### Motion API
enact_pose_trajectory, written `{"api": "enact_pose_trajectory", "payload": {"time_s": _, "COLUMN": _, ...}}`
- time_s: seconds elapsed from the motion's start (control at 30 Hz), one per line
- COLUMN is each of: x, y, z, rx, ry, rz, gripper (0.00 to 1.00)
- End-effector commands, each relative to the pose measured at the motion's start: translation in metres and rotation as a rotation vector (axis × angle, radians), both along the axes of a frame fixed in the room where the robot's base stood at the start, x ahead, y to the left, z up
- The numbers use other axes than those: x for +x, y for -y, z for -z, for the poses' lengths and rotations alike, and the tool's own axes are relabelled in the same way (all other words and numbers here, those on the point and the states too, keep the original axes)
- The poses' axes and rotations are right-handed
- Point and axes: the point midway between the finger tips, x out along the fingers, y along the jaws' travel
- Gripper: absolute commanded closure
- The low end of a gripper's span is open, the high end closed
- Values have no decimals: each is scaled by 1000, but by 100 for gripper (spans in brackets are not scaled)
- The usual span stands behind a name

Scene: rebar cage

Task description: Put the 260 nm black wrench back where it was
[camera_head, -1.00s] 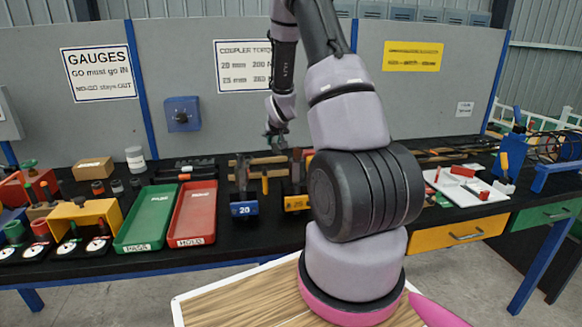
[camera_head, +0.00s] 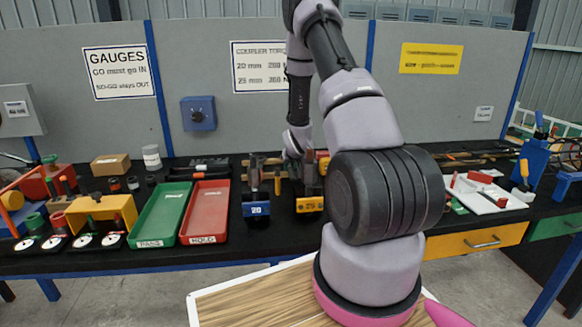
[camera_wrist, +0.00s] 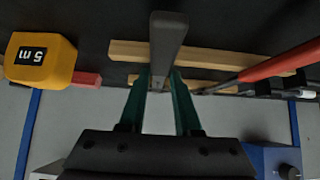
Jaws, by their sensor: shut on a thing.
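My gripper (camera_head: 293,164) is low over the back of the black table, by the wooden rack, in the head view. In the wrist view its green fingers (camera_wrist: 160,85) are shut on a dark bar, the black wrench (camera_wrist: 167,45), which points away from the palm between them. The wooden rack (camera_wrist: 215,58) has two pale bars; the wrench overlaps them in this view, and I cannot tell whether it touches them. Its 260 marking does not show. In the head view the held wrench is too small or hidden to make out.
A yellow tape measure (camera_wrist: 40,62) lies left in the wrist view, a red-handled tool (camera_wrist: 280,62) at right. In the head view a blue 20 holder (camera_head: 257,207) and yellow 25 holder (camera_head: 309,204) stand in front. Green (camera_head: 150,241) and red (camera_head: 203,238) trays lie left.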

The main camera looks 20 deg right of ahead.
Motion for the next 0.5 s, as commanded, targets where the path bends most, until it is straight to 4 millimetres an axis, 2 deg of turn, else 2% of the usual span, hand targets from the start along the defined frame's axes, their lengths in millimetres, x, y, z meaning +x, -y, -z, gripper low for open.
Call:
{"api": "enact_pose_trajectory", "payload": {"time_s": 0.17, "x": 0, "y": 0, "z": 2, "rx": -1, "ry": 1, "rz": -1, "gripper": 100}}
{"api": "enact_pose_trajectory", "payload": {"time_s": 0.2, "x": 0, "y": 0, "z": 3, "rx": 0, "ry": -1, "rz": 0, "gripper": 60}}
{"api": "enact_pose_trajectory", "payload": {"time_s": 0.27, "x": 0, "y": 0, "z": 2, "rx": 0, "ry": 0, "rz": 0, "gripper": 38}}
{"api": "enact_pose_trajectory", "payload": {"time_s": 0.5, "x": 0, "y": 0, "z": 2, "rx": 0, "ry": -1, "rz": -1, "gripper": 38}}
